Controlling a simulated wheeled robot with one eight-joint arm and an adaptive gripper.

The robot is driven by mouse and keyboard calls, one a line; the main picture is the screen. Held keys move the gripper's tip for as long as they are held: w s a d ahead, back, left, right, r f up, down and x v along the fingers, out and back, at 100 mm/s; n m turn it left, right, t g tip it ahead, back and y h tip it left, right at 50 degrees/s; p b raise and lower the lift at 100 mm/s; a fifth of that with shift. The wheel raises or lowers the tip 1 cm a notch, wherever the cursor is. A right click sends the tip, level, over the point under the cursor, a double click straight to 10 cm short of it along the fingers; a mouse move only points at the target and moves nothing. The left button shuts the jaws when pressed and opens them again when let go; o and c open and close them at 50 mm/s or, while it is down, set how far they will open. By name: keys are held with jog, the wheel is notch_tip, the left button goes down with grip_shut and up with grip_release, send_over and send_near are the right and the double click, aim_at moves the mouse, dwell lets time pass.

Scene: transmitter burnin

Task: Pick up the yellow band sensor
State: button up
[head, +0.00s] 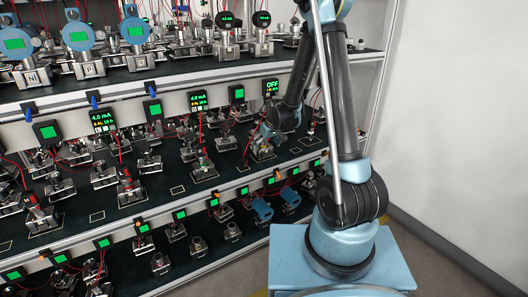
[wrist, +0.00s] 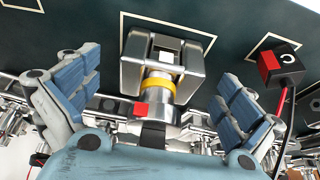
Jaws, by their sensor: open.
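The yellow band sensor (wrist: 160,87) is a grey metal unit with a block-shaped body, a yellow ring round its neck and a small red patch below the ring. It sits in the middle of the wrist view on the dark shelf surface. My gripper (wrist: 155,78) is open, with one blue finger on each side of the sensor and a visible gap to both. In the head view my gripper (head: 264,142) reaches down to the middle shelf at its right part; the sensor is hard to make out there.
A black and red connector (wrist: 281,64) with a red cable stands close to the right finger. Several metal transmitters crowd the dark middle shelf (head: 178,190). Displays and red cables hang above it (head: 272,88). White outlines mark spots on the shelf. A white wall (head: 450,110) is at the right.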

jog(key=shift+w+a, duration=0.5)
jog(key=shift+w, duration=0.2)
jog(key=shift+w+a+f, duration=0.1)
jog(key=shift+w+f, duration=0.1)
jog(key=shift+f, duration=0.35)
jog(key=shift+c, duration=0.6)
jog(key=c, duration=2)
jog(key=shift+o, duration=0.2)
